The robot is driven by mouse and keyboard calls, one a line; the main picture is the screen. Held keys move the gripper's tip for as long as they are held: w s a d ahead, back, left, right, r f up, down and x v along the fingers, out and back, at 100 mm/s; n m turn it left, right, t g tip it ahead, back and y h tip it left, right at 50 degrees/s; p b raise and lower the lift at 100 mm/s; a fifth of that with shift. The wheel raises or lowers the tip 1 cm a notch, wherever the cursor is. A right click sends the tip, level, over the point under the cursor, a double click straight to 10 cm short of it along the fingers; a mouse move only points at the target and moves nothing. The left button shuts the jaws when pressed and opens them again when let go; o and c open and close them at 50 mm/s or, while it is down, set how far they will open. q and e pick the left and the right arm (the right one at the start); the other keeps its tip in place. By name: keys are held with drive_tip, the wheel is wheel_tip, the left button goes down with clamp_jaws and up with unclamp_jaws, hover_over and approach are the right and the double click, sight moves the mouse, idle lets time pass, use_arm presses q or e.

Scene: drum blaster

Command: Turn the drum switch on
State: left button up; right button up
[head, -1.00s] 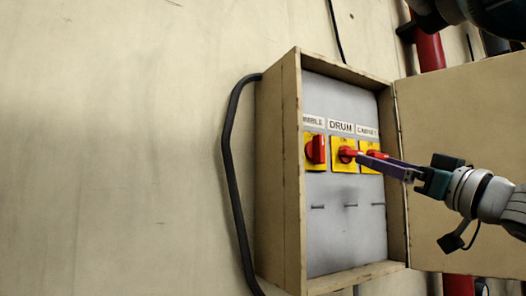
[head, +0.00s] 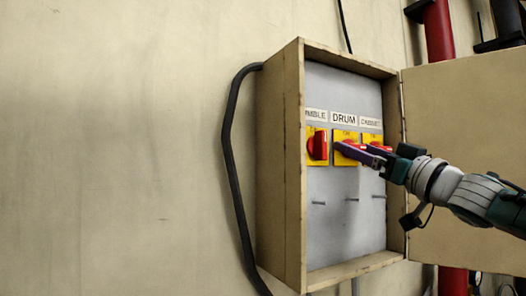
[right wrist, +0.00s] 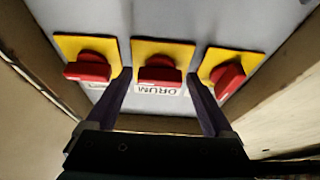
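The drum switch is the middle one of three red knobs on yellow plates, under the label DRUM. In the head view its plate (head: 344,135) shows, but my right gripper (head: 339,149) covers most of the knob. In the right wrist view, where the label is upside down, the red drum knob (right wrist: 159,73) looks like a crosswise bar. My right gripper (right wrist: 160,78) is open, with one dark purple finger on each side of that knob. I cannot tell whether either finger touches it. My left gripper is not in view.
A knob stands on each side: one (head: 317,146) under a label ending in MBLE, one (head: 380,147) under CABINET, partly hidden. The wooden box (head: 280,170) has raised side walls and an open door (head: 470,110) at the right. A black cable (head: 230,150) runs along its left.

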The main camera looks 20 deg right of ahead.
drive_tip(key=c, duration=1.1)
drive_tip(key=shift+n, duration=0.3)
drive_tip(key=n+g+y, duration=0.1)
drive_tip(key=n+y, duration=0.1)
drive_tip(key=n, duration=0.3)
drive_tip(key=n+g+y+b, duration=0.1)
drive_tip(key=n+y, duration=0.1)
drive_tip(key=n, duration=0.3)
drive_tip(key=n+g+y+b, duration=0.1)
drive_tip(key=n+g+y, duration=0.1)
drive_tip(key=n, duration=0.3)
drive_tip(key=shift+d+r+n+y, duration=0.3)
drive_tip(key=n+g+p, duration=0.1)
drive_tip(key=n+g, duration=0.1)
drive_tip(key=n, duration=0.3)
drive_tip(key=shift+r, duration=0.1)
drive_tip(key=shift+n+g, duration=0.3)
drive_tip(key=shift+n, duration=0.4)
